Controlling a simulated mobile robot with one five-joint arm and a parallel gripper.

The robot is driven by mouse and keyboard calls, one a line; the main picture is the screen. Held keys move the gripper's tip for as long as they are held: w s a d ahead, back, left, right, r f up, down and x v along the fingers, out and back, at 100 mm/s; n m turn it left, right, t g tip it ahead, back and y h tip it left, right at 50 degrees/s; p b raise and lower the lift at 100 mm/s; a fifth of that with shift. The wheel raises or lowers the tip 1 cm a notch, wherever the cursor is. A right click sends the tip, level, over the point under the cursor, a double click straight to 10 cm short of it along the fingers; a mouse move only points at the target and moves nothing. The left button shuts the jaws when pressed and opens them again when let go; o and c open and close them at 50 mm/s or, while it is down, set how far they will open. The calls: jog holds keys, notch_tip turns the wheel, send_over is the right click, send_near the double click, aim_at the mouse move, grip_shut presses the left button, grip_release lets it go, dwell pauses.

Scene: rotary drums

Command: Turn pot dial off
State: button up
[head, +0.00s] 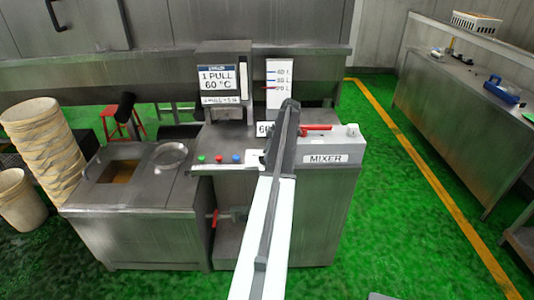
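I cannot make out a dial clearly marked as the pot's; part of the machine's front is hidden behind my arm. The steel machine (228,181) has a panel with a green button (201,158), a red button (219,159) and a blue button (236,159). A red lever (316,128) lies on top of the mixer box (340,146), just right of my gripper. My arm reaches up from the bottom, and my gripper (286,112) is over the machine's top, in front of a partly hidden "60" label (263,129). Its fingers are too unclear to tell open from shut.
A red valve handle (214,218) is low on the front. A steel tank (135,225) is at left, near stacked buckets (45,140). Green floor is free on the right before a steel bench (450,115).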

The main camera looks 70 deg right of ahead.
jog(key=p+v, duration=0.6)
jog(key=v, duration=0.1)
